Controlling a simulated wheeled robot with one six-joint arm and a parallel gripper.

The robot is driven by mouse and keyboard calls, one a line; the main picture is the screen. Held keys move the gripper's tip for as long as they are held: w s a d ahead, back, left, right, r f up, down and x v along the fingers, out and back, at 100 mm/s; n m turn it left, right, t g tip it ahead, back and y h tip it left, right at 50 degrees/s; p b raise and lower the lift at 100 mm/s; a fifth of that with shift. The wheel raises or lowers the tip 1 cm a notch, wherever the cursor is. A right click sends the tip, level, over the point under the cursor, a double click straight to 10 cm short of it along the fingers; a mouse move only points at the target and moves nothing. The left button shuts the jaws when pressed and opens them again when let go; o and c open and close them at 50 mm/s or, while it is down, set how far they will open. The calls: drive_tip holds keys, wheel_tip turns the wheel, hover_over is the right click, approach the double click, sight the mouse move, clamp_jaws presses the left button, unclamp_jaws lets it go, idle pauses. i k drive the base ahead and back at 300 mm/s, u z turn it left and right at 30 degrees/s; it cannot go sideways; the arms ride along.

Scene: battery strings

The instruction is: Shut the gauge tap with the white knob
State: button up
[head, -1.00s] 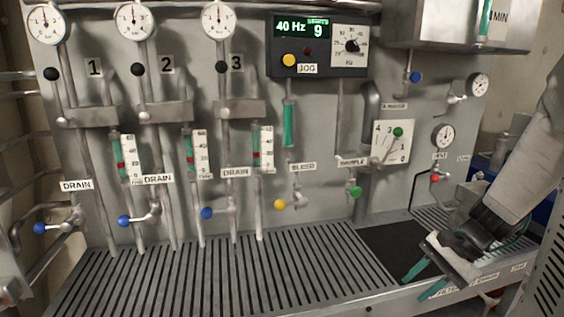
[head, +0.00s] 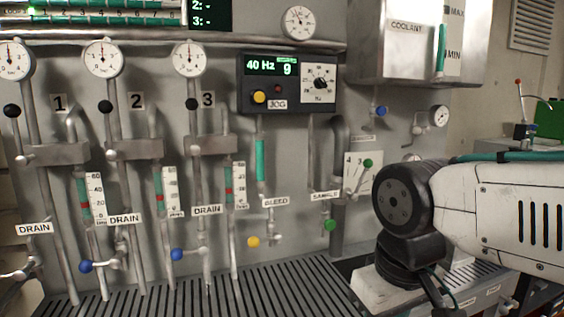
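A small tap with a pale, whitish knob (head: 417,130) sits on the right of the panel, just left of and below a round white gauge (head: 438,116). It is small in the head view and its handle's angle is hard to tell. Part of another gauge (head: 412,159) shows below it, mostly hidden behind my arm. My arm comes in from the right, its black wrist joint below the tap in the picture. My gripper's fingers are not visible.
A steel coolant tank (head: 395,50) juts out above the tap. A blue knob (head: 381,111) lies to its left and a green knob (head: 330,225) lower left. The slotted grate (head: 250,293) below is clear. A jog box (head: 290,83) is mid-panel.

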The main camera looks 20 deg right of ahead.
sight(417, 130)
drive_tip(key=z, duration=1.3)
